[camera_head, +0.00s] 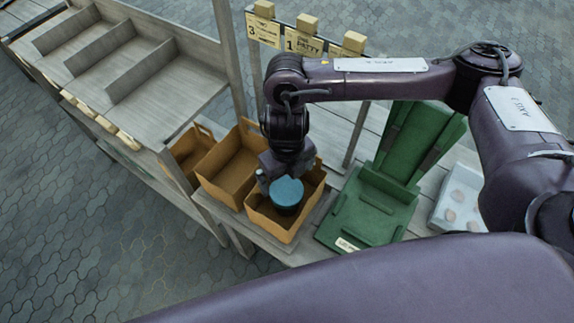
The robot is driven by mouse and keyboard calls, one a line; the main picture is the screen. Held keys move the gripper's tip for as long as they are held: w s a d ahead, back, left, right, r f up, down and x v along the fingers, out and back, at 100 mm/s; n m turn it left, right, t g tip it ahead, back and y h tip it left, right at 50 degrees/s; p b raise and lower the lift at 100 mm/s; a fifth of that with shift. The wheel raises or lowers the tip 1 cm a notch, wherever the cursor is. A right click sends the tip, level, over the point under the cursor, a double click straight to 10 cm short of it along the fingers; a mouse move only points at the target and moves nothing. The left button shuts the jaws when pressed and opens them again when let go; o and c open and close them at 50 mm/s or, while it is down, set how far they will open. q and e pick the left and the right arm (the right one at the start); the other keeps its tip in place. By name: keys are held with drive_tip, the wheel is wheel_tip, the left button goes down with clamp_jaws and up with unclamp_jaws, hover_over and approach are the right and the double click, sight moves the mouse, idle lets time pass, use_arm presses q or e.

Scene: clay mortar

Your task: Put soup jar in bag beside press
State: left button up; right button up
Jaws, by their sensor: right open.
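The soup jar (286,192) has a round blue lid and a dark body. It is in the opening of the brown paper bag (273,229) that stands directly left of the green press (368,211). My right gripper (276,172) is open just behind and above the jar, at the bag's mouth. Whether its fingers touch the jar cannot be made out. My left gripper is not in view.
Two more brown bags stand to the left, the nearer one empty (228,165). A pale tray (458,199) with round patties lies right of the press. Order tickets (303,43) hang behind. Empty wooden compartments (120,65) fill the upper left.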

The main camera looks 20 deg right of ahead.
drive_tip(key=shift+r, duration=1.3)
